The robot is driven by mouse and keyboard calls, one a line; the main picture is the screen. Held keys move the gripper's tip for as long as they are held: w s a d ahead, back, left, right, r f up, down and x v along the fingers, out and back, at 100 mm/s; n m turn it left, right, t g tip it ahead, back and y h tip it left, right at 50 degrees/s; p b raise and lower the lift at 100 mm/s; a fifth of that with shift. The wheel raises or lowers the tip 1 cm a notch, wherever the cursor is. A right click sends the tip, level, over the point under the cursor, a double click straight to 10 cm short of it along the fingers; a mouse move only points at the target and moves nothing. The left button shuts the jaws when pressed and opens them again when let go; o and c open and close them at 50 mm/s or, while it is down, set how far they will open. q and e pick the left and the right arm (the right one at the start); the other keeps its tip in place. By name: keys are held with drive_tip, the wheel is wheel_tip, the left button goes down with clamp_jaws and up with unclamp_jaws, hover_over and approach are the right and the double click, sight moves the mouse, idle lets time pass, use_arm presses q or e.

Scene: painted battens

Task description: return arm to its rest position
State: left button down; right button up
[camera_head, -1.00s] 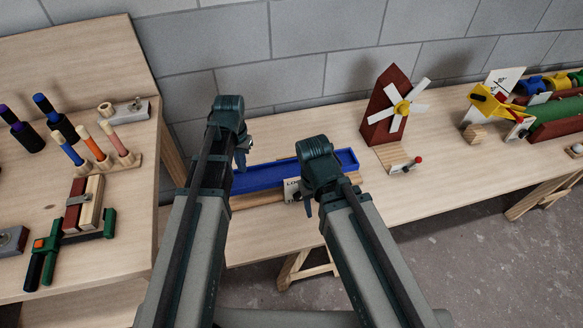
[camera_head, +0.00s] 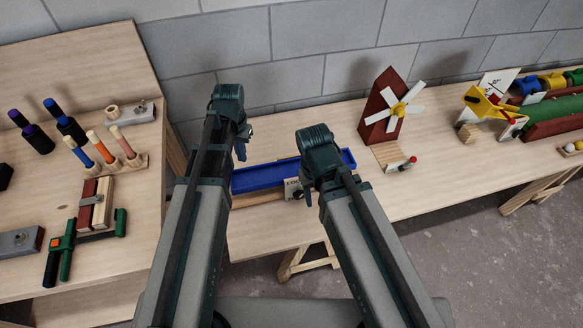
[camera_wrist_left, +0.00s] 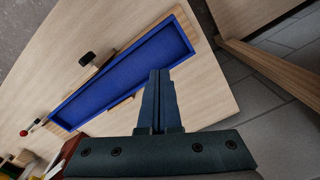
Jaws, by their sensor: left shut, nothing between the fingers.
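My left gripper (camera_head: 241,148) is at the end of the left arm, above the near left part of the right-hand bench in the head view. In the left wrist view the left gripper's fingers (camera_wrist_left: 160,98) are together with nothing between them, beside the end of the blue tray (camera_wrist_left: 130,78). The blue tray also shows in the head view (camera_head: 265,177), partly hidden behind my arms, and it looks empty. My right gripper (camera_head: 308,196) hangs at the end of the right arm, in front of the tray; its fingers are mostly hidden.
The left bench holds a peg stand (camera_head: 128,164), a green clamp (camera_head: 66,248) and red and cream battens (camera_head: 96,205). On the right bench (camera_head: 440,175) stand a windmill (camera_head: 392,105) and a yellow toy (camera_head: 488,105). A gap separates the benches.

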use_arm(q)
drive_tip(key=shift+r+p, duration=0.3)
drive_tip(key=shift+r, duration=0.25)
